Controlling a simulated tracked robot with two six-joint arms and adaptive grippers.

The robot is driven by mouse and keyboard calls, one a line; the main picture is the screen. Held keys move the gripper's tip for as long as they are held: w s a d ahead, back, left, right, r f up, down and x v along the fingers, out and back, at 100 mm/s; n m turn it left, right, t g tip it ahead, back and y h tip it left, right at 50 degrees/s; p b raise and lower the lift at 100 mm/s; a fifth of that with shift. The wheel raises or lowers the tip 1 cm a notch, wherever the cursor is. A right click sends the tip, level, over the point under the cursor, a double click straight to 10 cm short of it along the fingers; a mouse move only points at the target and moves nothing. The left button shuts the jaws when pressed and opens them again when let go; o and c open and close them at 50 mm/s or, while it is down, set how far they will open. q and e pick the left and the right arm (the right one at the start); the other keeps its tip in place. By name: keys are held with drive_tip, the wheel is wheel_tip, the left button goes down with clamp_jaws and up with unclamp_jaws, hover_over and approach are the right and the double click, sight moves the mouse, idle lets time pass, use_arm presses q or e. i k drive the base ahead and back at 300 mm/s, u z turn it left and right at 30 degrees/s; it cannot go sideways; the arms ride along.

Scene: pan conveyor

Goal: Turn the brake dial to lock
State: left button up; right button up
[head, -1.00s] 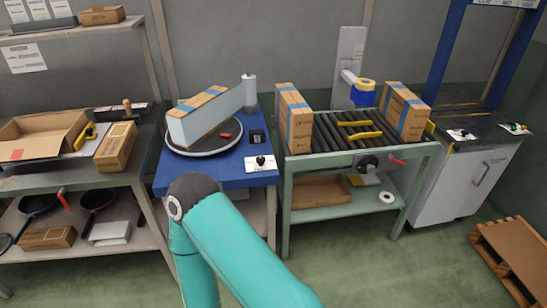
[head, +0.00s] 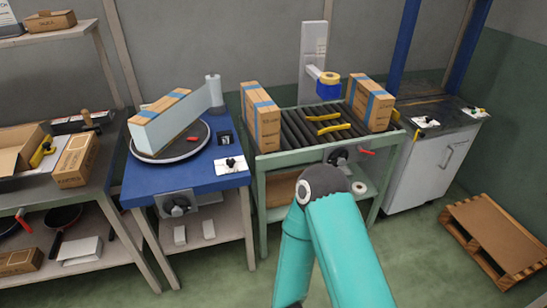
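Several dial-like controls are in the head view, and I cannot tell by label which is the brake dial. A dark round dial (head: 338,157) sits on the front rail of the green roller conveyor (head: 385,160), with a red handle (head: 366,152) beside it. Another round knob (head: 178,207) is on a grey plate on the front of the blue turntable bench (head: 190,178). A small black switch (head: 231,163) stands on a white plate on that bench's top. One teal arm of mine rises in front of the conveyor; neither gripper shows.
Two taped cartons (head: 262,117) (head: 371,103) and yellow tools (head: 328,122) are on the rollers. A long box (head: 160,128) lies on the turntable (head: 196,145). A grey cabinet (head: 430,175) and a pallet (head: 490,240) are at right. Green floor is free between conveyor and pallet.

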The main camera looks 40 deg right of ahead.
sight(230, 162)
drive_tip(key=z, duration=0.2)
drive_tip(key=i, duration=1)
drive_tip(key=u, duration=0.05)
